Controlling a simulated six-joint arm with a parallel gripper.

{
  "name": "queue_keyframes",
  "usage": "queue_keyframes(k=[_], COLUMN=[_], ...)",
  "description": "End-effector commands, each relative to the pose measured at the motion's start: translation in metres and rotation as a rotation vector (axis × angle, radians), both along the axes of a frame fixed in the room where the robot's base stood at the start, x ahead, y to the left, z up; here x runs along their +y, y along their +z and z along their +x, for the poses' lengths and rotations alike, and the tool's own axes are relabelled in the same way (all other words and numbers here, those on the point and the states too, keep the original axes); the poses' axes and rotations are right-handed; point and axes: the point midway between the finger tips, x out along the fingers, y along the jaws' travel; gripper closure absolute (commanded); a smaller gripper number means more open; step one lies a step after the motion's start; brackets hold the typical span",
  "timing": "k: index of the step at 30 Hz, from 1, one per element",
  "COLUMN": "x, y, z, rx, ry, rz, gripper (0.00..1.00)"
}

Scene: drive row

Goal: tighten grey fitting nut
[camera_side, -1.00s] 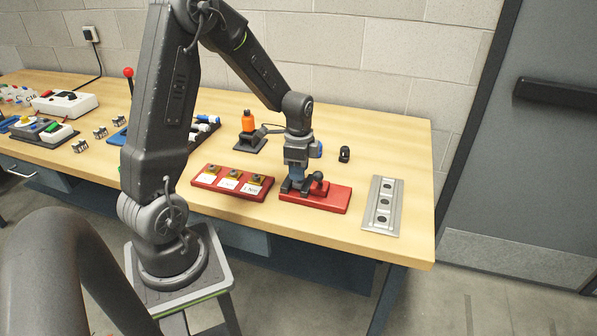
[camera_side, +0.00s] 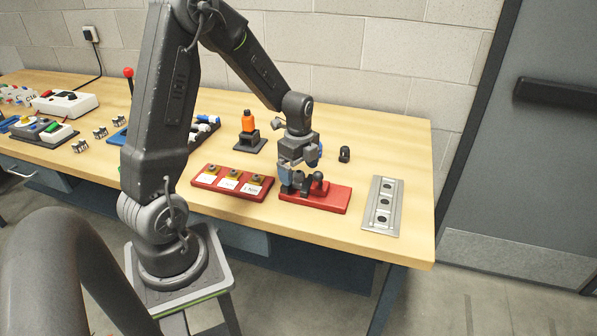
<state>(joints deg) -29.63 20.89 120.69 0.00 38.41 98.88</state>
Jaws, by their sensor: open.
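My gripper (camera_side: 297,182) is open and points down over the left part of a red base plate (camera_side: 325,196). A dark grey fitting (camera_side: 318,184) stands on this plate, right beside the fingers. The grey nut itself is small and mostly hidden by my gripper. I cannot tell whether the fingers touch it.
A red board with several brass fittings and white labels (camera_side: 232,183) lies to the left. A metal plate with dark holes (camera_side: 382,206) lies to the right. An orange-topped item (camera_side: 249,124) and a small black piece (camera_side: 344,154) stand behind. The table's front right is clear.

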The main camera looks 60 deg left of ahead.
Motion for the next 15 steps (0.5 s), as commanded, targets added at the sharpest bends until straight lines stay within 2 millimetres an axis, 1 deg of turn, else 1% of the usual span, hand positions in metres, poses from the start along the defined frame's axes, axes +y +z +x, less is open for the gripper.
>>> queue_keyframes(k=[1, 2, 3, 9, 15], x=[0.000, 0.000, 0.000, 0.000, 0.000], y=[0.000, 0.000, 0.000, 0.001, 0.013], z=[0.000, 0.000, 0.000, 0.000, 0.000], rx=[0.000, 0.000, 0.000, 0.000, -0.002], ry=[0.000, 0.000, 0.000, 0.000, 0.001], rz=[0.000, 0.000, 0.000, 0.000, 0.001], gripper=[0.04, 0.01, 0.00, 0.00, 0.00])
